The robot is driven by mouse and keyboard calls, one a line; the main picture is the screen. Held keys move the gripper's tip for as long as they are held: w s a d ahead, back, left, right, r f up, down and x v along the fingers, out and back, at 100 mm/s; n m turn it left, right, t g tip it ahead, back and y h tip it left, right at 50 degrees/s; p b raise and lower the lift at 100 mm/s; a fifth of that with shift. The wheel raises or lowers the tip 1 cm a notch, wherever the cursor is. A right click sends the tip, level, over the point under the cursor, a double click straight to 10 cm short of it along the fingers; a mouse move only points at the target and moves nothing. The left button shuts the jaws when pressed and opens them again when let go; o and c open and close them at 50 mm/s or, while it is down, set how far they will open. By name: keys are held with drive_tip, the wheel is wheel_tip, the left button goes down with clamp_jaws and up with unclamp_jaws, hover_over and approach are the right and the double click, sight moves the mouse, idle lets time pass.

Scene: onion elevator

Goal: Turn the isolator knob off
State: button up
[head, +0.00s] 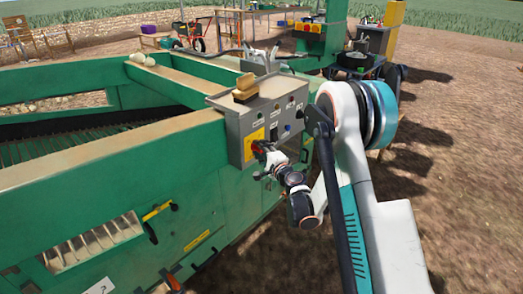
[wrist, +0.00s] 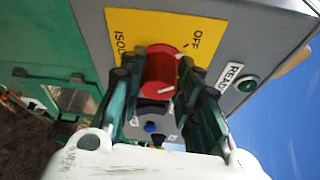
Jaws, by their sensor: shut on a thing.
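The red isolator knob (wrist: 160,75) sits on a yellow plate (wrist: 205,30) on the grey control box. The plate's text reads "ISOL..." and "OFF"; part of it is hidden. My gripper (wrist: 158,85) has one finger on each side of the knob and is shut on it. In the head view my gripper (head: 262,152) is at the lower left of the box front, by the yellow plate (head: 254,143). There the knob is mostly hidden behind the gripper. I cannot tell exactly which mark the knob points to.
The grey control box (head: 236,125) stands on the green machine frame (head: 110,165). A green lamp (wrist: 248,84) labelled "READY" sits right of the knob. A blue button (wrist: 150,127) lies near the fingers. A tan brush-like object (head: 246,86) rests on the box. Bare ground lies to the right.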

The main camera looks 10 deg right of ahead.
drive_tip(key=shift+f+n, duration=0.1)
drive_tip(key=shift+n, duration=0.5)
drive_tip(key=shift+t, duration=0.3)
drive_tip(key=o, duration=1.1)
drive_tip(key=shift+c, duration=0.2)
